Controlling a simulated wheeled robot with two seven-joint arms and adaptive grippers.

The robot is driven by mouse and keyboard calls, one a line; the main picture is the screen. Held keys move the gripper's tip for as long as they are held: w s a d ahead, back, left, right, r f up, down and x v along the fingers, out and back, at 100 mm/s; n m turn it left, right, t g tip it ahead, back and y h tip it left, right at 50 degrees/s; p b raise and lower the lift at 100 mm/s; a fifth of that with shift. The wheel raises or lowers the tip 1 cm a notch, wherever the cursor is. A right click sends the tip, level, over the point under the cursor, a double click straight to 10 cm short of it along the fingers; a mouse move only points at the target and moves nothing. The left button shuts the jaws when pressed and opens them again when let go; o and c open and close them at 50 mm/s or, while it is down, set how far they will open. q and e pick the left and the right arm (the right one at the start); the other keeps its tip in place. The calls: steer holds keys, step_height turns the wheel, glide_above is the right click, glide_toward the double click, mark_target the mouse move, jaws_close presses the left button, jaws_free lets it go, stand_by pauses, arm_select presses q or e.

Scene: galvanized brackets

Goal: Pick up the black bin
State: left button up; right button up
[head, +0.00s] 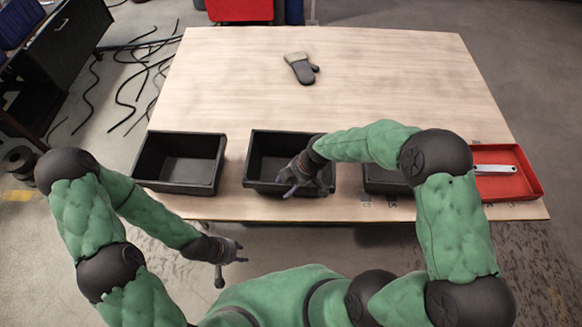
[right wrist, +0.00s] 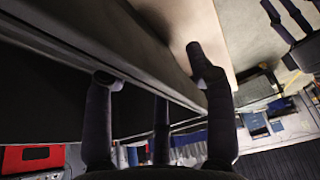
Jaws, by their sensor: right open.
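Three black bins stand in a row along the table's front edge: a left one (head: 180,184), a middle one (head: 263,186) and a right one (head: 384,181), partly hidden by my right arm. My right gripper (head: 301,180) is at the middle bin's front side, hiding part of its front wall and rim. In the right wrist view, the fingers (right wrist: 155,68) are apart and a dark bin wall (right wrist: 140,45) runs close to the tips; I cannot tell whether they touch. My left gripper (head: 228,254) hangs in front of the table, away from the bins; its finger opening is unclear.
A red tray (head: 532,190) with a metal bracket (head: 495,169) sits at the table's right front. A dark mitt (head: 301,70) lies near the back of the wooden table (head: 400,75). The table's middle is clear. Loose black cables (head: 130,80) lie on the floor at left.

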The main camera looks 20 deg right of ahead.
steer(key=shift+r, duration=0.1)
jaws_close()
